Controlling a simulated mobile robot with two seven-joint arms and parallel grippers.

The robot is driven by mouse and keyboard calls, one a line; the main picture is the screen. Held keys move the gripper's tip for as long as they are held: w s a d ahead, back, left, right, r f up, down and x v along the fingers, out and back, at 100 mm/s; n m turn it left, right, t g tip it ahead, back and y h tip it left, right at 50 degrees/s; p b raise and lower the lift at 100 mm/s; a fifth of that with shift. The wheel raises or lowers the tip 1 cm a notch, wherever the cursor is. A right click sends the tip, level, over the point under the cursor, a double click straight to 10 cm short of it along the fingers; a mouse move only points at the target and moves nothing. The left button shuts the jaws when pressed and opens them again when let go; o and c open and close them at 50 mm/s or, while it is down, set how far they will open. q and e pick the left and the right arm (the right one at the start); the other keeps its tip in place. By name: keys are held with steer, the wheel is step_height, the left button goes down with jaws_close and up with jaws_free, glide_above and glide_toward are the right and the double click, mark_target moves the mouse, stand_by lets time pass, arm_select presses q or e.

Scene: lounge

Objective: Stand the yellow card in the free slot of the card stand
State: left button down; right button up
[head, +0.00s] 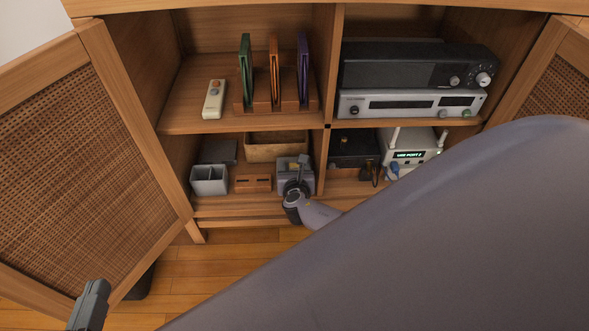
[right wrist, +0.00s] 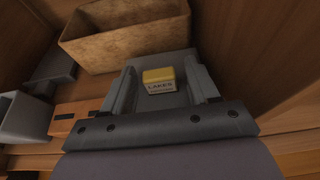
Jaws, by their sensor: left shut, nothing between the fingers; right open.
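A wooden card stand (head: 262,106) is on the upper left shelf. A green card (head: 246,70), an orange card (head: 274,70) and a purple card (head: 302,68) stand upright in it; I cannot make out its free slot. A small yellow piece with a white "LAKES" label (right wrist: 159,80), apparently the yellow card, shows between my right fingers, with gaps on both sides. My right gripper (right wrist: 162,72) is open, pointing into the lower left compartment over a grey box (head: 283,176). My left gripper (head: 90,300) is shut and empty at the lower left, outside the cabinet.
A white remote (head: 214,99) lies left of the stand. Electronics (head: 400,104) fill the right side. The open left door (head: 80,150) and central divider flank the shelves.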

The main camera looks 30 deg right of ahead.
mark_target(294, 166)
steer(key=c, duration=1)
arm_select(q)
steer(key=shift+r, duration=0.15)
arm_select(e)
steer(key=shift+r, duration=0.2)
